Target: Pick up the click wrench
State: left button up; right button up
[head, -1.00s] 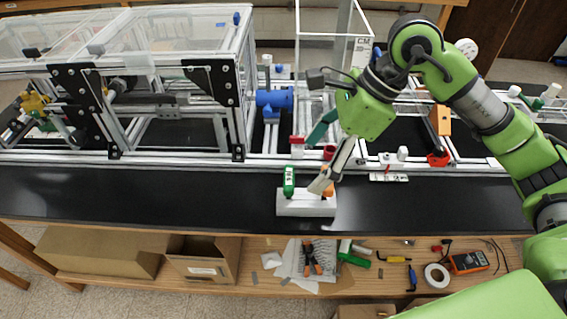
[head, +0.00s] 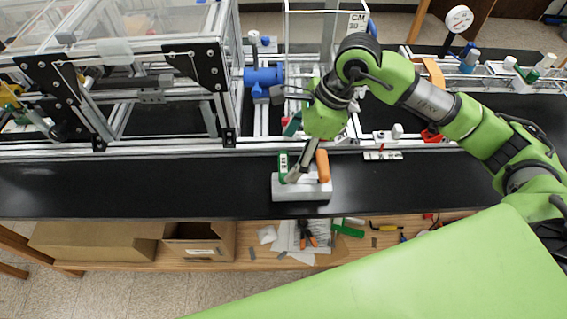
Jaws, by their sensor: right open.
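A light grey block (head: 302,190) stands on the black bench top near its front edge. A green upright handle (head: 283,163) is at its left and an orange upright handle (head: 323,166) at its right. I cannot tell for sure which of these is the click wrench. My right gripper (head: 294,158) is open above the block. One grey finger reaches down between the two handles, its tip close to the green one; I cannot tell if they touch. The other finger is mostly hidden behind the gripper's body. My left gripper is not in view.
An aluminium extrusion rail (head: 180,151) runs along the bench behind the block. A framed enclosure (head: 140,85) stands at the left and a blue cylindrical part (head: 264,77) behind. The black bench top (head: 110,190) is clear left of the block. Cardboard boxes (head: 195,242) lie on the shelf below.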

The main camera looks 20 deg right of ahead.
aim_at(285, 163)
jog(key=f, duration=0.1)
jog(key=a+f+p, duration=0.1)
jog(key=f+p, duration=0.1)
jog(key=shift+s+a, duration=0.25)
jog(key=shift+a, duration=0.05)
jog(key=shift+w+a+f, duration=0.1)
jog(key=shift+f, duration=0.45)
jog(key=c, duration=1.2)
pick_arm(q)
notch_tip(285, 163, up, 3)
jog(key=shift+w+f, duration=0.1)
